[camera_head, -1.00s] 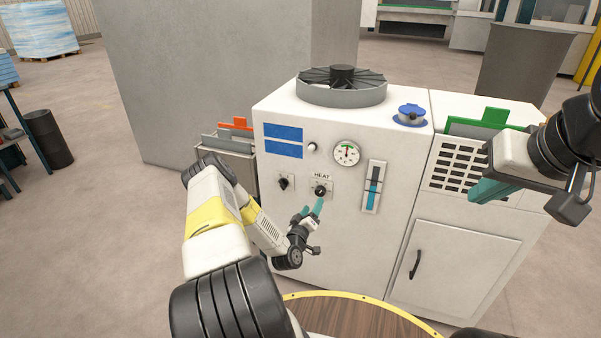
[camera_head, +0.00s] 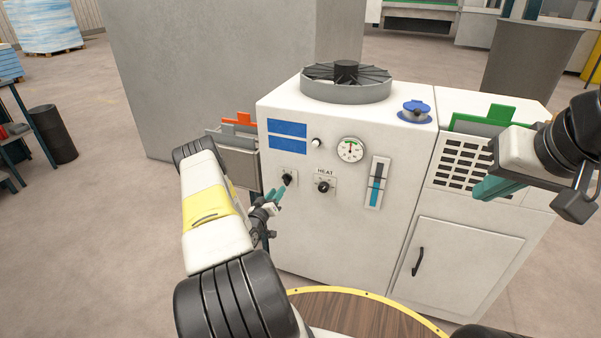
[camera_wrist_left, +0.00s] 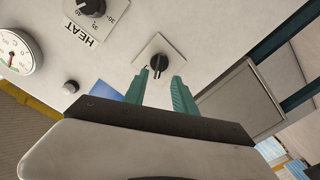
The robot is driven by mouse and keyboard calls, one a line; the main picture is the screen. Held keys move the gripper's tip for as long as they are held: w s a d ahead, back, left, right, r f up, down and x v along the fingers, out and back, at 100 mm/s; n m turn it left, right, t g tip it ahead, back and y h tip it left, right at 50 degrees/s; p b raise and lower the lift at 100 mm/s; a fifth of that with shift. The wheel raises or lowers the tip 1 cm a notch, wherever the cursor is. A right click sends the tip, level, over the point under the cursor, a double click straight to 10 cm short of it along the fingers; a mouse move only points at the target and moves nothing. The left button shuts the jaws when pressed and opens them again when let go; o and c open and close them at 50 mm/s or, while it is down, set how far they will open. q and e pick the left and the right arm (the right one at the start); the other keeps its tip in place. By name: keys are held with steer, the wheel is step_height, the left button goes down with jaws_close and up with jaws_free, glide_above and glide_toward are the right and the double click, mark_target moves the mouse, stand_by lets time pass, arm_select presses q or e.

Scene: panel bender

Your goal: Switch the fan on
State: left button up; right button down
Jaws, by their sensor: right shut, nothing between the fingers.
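The white machine (camera_head: 330,235) has a black fan (camera_head: 346,72) in a grey ring on its top. My left gripper (camera_head: 281,190) is at the left knob. In the left wrist view its teal fingers (camera_wrist_left: 160,88) are apart, and the left knob (camera_wrist_left: 158,63) on its square plate lies just beyond and between the tips. I cannot tell whether they touch it. My right gripper (camera_head: 484,189) is shut and empty, in front of the vent grille.
A round gauge (camera_head: 350,150), a small white button (camera_head: 316,143) and a level indicator (camera_head: 376,183) are on the front panel. A blue cap (camera_head: 414,110) sits on top. A grey holder (camera_head: 236,165) stands left of the machine.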

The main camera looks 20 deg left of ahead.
mark_target(284, 182)
arm_select(q)
steer(key=w, duration=0.7)
steer(key=shift+d, duration=0.2)
jaws_close()
